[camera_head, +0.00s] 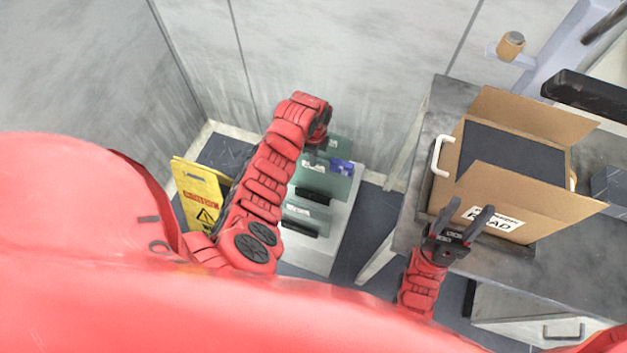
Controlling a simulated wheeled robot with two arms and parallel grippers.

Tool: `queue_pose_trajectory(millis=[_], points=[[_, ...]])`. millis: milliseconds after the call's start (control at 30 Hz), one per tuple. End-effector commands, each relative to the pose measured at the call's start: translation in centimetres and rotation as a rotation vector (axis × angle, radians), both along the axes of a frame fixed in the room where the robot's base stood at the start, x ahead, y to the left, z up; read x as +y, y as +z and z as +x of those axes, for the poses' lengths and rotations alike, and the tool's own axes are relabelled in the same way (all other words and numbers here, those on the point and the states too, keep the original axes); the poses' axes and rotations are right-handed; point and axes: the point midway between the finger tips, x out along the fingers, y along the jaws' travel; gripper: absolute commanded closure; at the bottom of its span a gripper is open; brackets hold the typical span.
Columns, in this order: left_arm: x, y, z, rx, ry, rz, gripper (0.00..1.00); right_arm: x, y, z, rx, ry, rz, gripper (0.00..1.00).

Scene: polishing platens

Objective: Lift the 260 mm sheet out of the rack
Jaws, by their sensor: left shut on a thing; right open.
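A pale rack or cabinet (345,225) stands on the floor at centre, with green labelled panels or sheets (332,184) at its top. I cannot read the sizes on their labels. My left gripper (319,140) is at the far end of the green pieces, shut on what looks like the rearmost green sheet (343,144). My arm hides part of the grip and the rack's left side. My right gripper (471,209) is open and empty, above the table's front edge, in front of the cardboard box.
An open cardboard box (545,208) holding a dark pad sits on a grey table (432,130) at right, with a white handle (441,155) by its left side. A yellow caution sign (198,197) stands left of the rack. Walls close off the back.

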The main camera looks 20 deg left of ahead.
Motion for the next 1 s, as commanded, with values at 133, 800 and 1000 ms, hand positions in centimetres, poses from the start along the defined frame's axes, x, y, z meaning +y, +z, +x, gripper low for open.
queue_pose_trajectory(millis=[133, 800, 1000], points=[[0.0, 1.0, 0.2, -0.006, -0.001, 0.000, 1.00, 0.0, 0.5, 0.0, 0.000, 0.000, 0.000, 0.50], [0.0, 3.7, 0.1, -0.004, 0.000, 0.000, 1.00, 0.0, 1.6, 0.0, 0.000, 0.000, 0.000, 0.50], [0.0, 3.8, 0.1, -0.004, 0.000, 0.000, 1.00, 0.0, 1.6, 0.0, 0.000, 0.000, 0.000, 0.50]])
